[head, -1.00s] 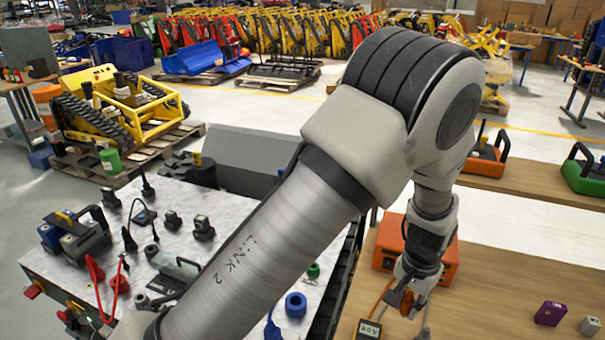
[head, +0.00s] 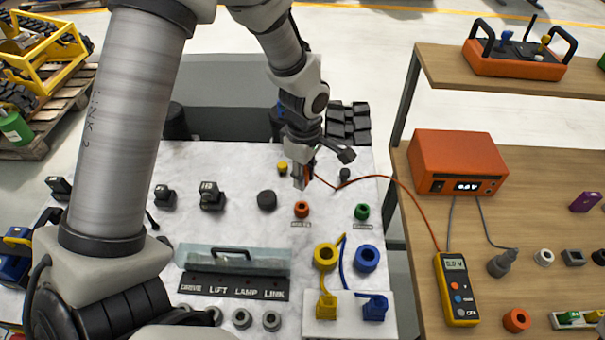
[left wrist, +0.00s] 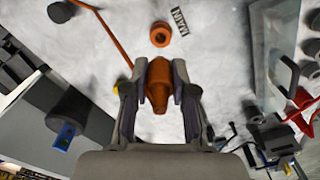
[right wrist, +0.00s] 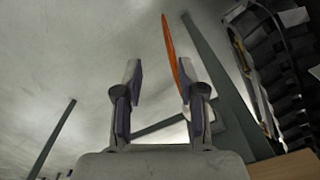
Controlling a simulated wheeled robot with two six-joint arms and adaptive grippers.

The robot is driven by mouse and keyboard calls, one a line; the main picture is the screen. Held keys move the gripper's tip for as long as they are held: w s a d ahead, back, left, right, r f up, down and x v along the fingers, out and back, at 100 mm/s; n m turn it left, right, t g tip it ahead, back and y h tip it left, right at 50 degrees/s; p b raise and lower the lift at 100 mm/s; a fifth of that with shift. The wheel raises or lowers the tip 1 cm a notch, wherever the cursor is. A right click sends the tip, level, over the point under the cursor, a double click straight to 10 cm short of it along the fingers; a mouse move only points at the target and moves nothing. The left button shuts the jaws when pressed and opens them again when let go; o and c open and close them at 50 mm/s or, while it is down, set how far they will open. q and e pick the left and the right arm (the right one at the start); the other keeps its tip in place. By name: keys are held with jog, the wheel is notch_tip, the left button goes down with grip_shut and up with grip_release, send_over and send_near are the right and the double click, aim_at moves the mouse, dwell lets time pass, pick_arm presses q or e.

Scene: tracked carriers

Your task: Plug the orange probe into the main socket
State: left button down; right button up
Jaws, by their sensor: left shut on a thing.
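The orange probe (left wrist: 158,85) is between the fingers of my left gripper (left wrist: 160,75), which is shut on it. In the head view my left gripper (head: 302,182) is over the white marbled bench, and fingers hide most of the probe. The main socket (head: 302,209) is an orange ring with a dark hole, with a label beside it. It also shows in the left wrist view (left wrist: 160,34), straight ahead of the probe tip with a gap between. My right gripper (right wrist: 159,78) is open and empty; an orange cable (right wrist: 170,48) passes beyond its fingertips.
A green socket (head: 362,211) is right of the main socket, and a black knob (head: 267,200) is left. Yellow (head: 326,257) and blue (head: 367,258) rings stand in front. The orange cable runs to a yellow multimeter (head: 453,290) on the wooden table, below an orange box (head: 458,162).

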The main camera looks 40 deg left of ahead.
pick_arm(q)
jog(key=shift+s+a, duration=0.1)
jog(key=shift+a, duration=0.25)
jog(key=shift+d+f+b, duration=0.25)
jog(key=shift+f+b, duration=0.4)
jog(key=shift+f, duration=0.15)
notch_tip(320, 180, down, 3)
jog(key=shift+a+f+b, duration=0.1)
jog(key=shift+b, duration=1.05)
jog(key=shift+f+b, duration=0.4)
jog(key=shift+f, duration=0.15)
jog(key=shift+f+b, duration=0.7)
jog(key=shift+f, duration=0.35)
jog(key=shift+f, duration=0.3)
jog(key=c, duration=0.9)
grip_release()
jog(key=shift+o, duration=0.2)
jog(key=shift+r, duration=0.1)
